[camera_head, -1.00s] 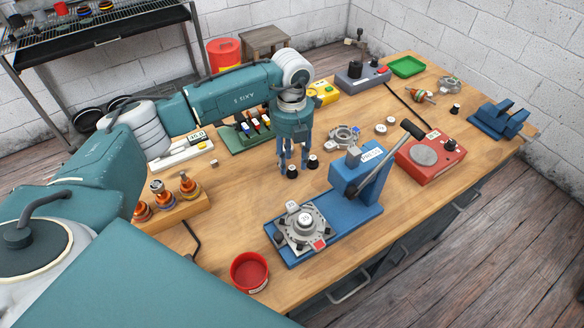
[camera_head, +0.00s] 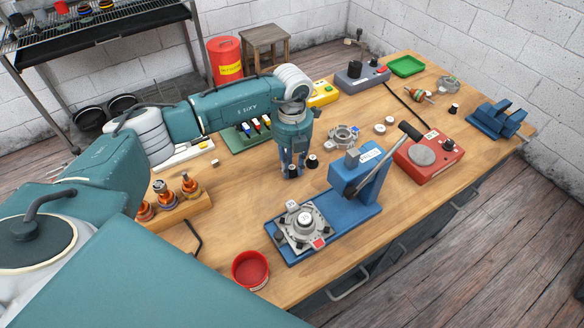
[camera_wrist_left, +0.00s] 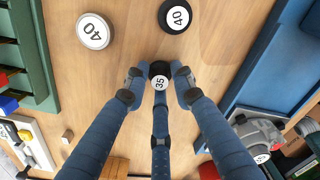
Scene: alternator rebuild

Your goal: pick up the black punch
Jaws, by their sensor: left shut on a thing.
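A black punch with a white top marked 35 (camera_wrist_left: 160,72) stands between my left gripper's fingers in the left wrist view. My left gripper (camera_head: 291,166) points straight down over the bench and is shut on this punch. In the head view the punch (camera_head: 292,172) shows low at the fingertips, at the bench surface. I cannot tell whether it is lifted. A second black punch, marked 40 (camera_wrist_left: 175,16), stands apart just beyond, and shows in the head view too (camera_head: 312,161). A pale metal piece marked 40 (camera_wrist_left: 95,31) is beside it. My right gripper is not in view.
A blue press (camera_head: 355,185) with a grey housing on its base (camera_head: 303,228) stands close on the right. A green rack (camera_head: 243,140) is behind left. A wooden block with copper parts (camera_head: 185,205) and a red bowl (camera_head: 250,270) are nearer. Bare bench surrounds the gripper.

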